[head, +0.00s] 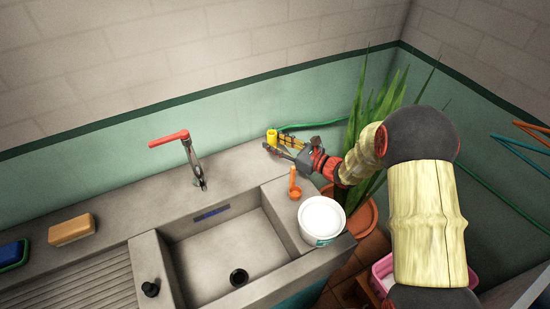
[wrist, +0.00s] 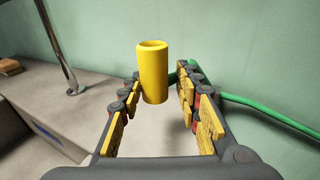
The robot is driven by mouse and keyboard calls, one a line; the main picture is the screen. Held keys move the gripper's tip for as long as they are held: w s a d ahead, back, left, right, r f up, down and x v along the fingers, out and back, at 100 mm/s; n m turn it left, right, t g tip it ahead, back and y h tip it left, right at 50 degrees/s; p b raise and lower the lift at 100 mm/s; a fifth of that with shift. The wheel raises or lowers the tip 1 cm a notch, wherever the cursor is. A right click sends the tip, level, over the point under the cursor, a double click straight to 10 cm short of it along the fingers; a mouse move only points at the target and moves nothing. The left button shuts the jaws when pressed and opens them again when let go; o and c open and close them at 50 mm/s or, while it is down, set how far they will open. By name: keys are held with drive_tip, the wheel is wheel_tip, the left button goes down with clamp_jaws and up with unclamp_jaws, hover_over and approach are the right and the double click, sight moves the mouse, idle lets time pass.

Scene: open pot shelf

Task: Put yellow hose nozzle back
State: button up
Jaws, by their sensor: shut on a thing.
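The yellow hose nozzle (wrist: 153,75) is a plain hollow cylinder, upright, at the fingertips of my gripper (wrist: 161,88) in the wrist view. My gripper is shut on it, with the left fingertip against its side; the contact on the right side is hard to make out. In the head view the nozzle (head: 271,136) shows small at the tip of my gripper (head: 277,144), over the back of the counter near the green wall. The green hose (head: 318,124) runs along the wall behind, and its end is partly hidden by the right finger in the wrist view (wrist: 250,107).
A sink (head: 225,255) with a red-handled tap (head: 185,150) lies left of my arm. An orange scoop (head: 294,186) and a white tub (head: 321,220) stand on the counter in front of my gripper. A potted plant (head: 375,120) is close to my arm. A sponge (head: 71,229) lies far left.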

sight(275, 163)
drive_tip(key=shift+f+b, duration=0.9)
drive_tip(key=shift+f, duration=1.8)
drive_tip(key=shift+f+b, duration=0.35)
drive_tip(key=shift+f, duration=0.2)
drive_tip(key=shift+f, duration=0.1)
drive_tip(key=o, duration=1.2)
drive_tip(key=shift+c, duration=0.2)
drive_tip(key=shift+o, duration=0.2)
